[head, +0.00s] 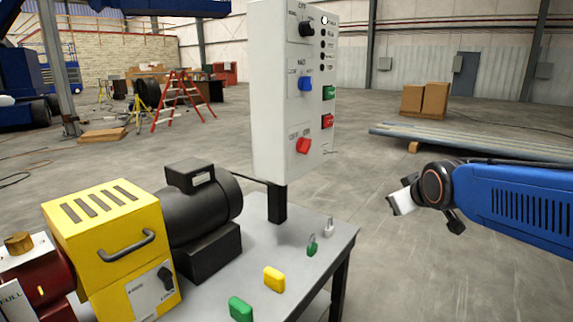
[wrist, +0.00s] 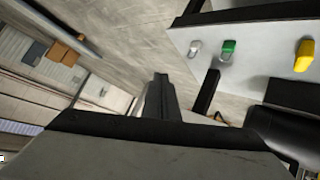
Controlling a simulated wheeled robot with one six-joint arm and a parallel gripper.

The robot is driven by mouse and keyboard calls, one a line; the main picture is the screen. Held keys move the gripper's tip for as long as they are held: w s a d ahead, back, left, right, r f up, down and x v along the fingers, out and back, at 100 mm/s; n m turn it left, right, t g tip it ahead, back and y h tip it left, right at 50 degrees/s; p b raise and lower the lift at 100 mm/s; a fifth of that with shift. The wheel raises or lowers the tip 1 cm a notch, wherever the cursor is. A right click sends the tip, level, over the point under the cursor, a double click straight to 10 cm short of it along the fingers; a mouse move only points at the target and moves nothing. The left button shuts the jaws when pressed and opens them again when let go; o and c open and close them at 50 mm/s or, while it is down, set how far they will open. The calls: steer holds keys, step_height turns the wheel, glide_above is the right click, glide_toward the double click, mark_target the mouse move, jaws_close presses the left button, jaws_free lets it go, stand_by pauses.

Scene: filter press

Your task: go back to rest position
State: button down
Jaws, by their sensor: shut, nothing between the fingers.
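My arm is blue and reaches in from the right edge in the head view. My gripper (wrist: 162,98) shows in the wrist view as dark fingers closed together, with nothing between them. It is in free air to the right of the table (head: 262,232) and the control panel (head: 282,110), touching neither. In the head view the fingers themselves are hard to make out. The panel is an upright white box with black, blue and red knobs and green and red buttons.
On the table are a yellow guard (head: 110,240), a black motor (head: 200,205), a green padlock (head: 312,245), a grey padlock (head: 329,228), a yellow block (head: 274,278) and a green block (head: 240,308). Cardboard boxes (head: 425,100) and an orange ladder (head: 180,95) stand farther back.

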steer(key=s+f+m+g, duration=0.1)
steer(key=s+f, duration=0.3)
steer(key=s, duration=0.5)
steer(key=s+f+m+g, duration=0.2)
steer(key=s+f, duration=0.3)
steer(key=s, duration=0.4)
steer(key=s+f+m+g, duration=0.1)
steer(key=s+f+g, duration=0.2)
steer(key=s, duration=0.6)
step_height(320, 180, down, 2)
steer(key=shift+s+d+m, duration=0.2)
steer(key=shift+m, duration=0.1)
steer(key=shift+a, duration=0.1)
